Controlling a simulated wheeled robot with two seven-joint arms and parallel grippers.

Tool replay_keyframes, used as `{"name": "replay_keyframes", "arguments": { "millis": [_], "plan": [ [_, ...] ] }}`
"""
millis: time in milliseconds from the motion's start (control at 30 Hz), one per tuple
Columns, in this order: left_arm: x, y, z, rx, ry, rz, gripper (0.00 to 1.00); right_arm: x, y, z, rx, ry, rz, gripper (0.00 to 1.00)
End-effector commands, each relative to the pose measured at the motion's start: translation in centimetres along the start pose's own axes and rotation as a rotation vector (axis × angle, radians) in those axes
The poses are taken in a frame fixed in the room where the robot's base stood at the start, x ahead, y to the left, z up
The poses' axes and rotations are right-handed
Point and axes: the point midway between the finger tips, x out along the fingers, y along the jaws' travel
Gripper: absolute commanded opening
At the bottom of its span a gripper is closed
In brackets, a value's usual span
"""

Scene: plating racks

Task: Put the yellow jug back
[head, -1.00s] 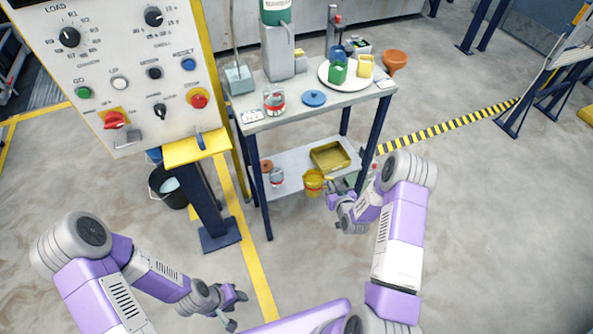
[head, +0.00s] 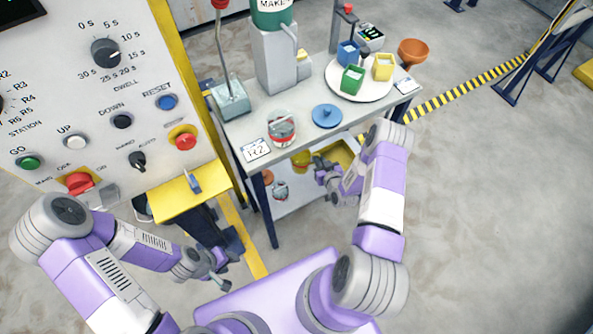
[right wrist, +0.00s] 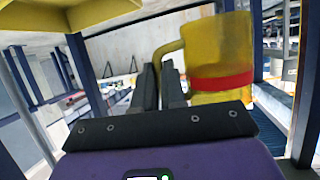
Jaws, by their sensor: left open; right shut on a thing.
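The yellow jug (head: 301,160) with a red band shows between the cart's top and its lower shelf (head: 300,198). In the right wrist view the jug (right wrist: 218,65) is close and roughly upright, its handle between the fingers. My right gripper (head: 322,168) is shut on this handle (right wrist: 166,58); it also shows in the right wrist view (right wrist: 160,85). Whether the jug touches the shelf, I cannot tell. My left gripper (head: 216,268) is open and empty, low in front of the control panel.
The cart top (head: 305,140) carries a clear red-banded jug (head: 282,130), a blue lid (head: 326,115), and a white plate (head: 345,91) with blue, green and yellow containers. A control panel (head: 90,120) stands left.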

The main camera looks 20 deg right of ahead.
Motion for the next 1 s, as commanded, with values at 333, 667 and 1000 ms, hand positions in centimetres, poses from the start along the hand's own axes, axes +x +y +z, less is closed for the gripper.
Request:
{"name": "replay_keyframes", "arguments": {
  "millis": [333, 667, 1000],
  "plan": [
    [1.2, -0.5, 0.0, 0.0, -0.001, 0.0, 0.43, 0.3, 0.1, 2.7, -0.004, 0.015, -0.004, 0.0],
    [2.7, -1.0, -0.1, 0.0, 0.0, 0.0, 0.43, 1.9, 0.3, 6.2, -0.005, 0.017, -0.004, 0.0],
    [4.2, -1.6, -0.2, 0.0, 0.0, 0.0, 0.43, 3.2, 0.4, 9.5, -0.006, 0.016, -0.004, 0.0]
  ]
}}
